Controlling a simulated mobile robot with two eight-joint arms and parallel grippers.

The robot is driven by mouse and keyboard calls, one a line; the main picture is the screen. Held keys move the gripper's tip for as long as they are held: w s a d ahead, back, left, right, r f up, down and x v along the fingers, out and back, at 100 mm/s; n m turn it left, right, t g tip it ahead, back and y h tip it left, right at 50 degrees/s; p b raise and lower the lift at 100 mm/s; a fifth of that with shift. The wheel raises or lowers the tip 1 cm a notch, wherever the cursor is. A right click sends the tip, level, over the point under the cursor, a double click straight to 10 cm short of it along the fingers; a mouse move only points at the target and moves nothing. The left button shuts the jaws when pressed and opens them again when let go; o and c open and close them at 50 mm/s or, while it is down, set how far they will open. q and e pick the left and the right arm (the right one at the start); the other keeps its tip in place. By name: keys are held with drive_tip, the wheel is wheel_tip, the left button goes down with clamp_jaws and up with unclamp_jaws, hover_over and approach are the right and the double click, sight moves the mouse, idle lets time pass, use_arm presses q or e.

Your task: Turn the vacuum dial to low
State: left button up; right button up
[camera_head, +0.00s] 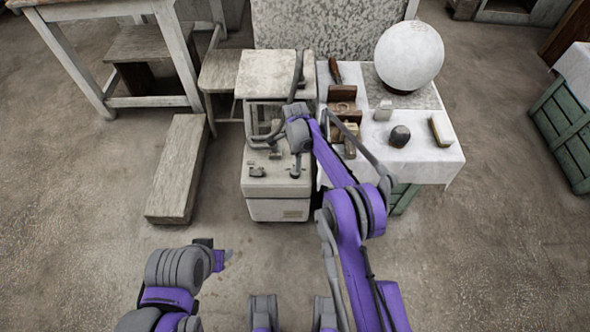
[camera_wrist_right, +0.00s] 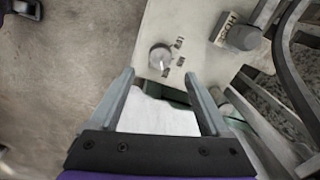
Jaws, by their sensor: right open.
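The vacuum (camera_head: 278,208) is a pale boxy machine on the floor beside the cloth-covered table. Its dial (camera_head: 257,171) is a small grey round knob on the top face. In the right wrist view the dial (camera_wrist_right: 161,56) shows a pale pointer line, with small dark marks on one side. My right gripper (camera_head: 295,172) is over the vacuum top, right of the dial. In the wrist view its fingers (camera_wrist_right: 161,85) are apart and empty, with the dial beyond their tips, apart from them. My left arm's end (camera_head: 217,259) is low at the left; its finger opening cannot be made out.
A dark hose (camera_head: 262,137) rises behind the vacuum top, close to my right arm. The white-clothed table (camera_head: 425,165) at the right holds a large white sphere (camera_head: 409,55) and several small tools. A wooden bench (camera_head: 178,170) stands left. Floor in front is clear.

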sight(295, 173)
wheel_tip(295, 173, down, 8)
drive_tip(key=shift+r+b, duration=0.1)
drive_tip(key=shift+b, duration=0.45)
drive_tip(key=shift+c, duration=0.3)
clamp_jaws()
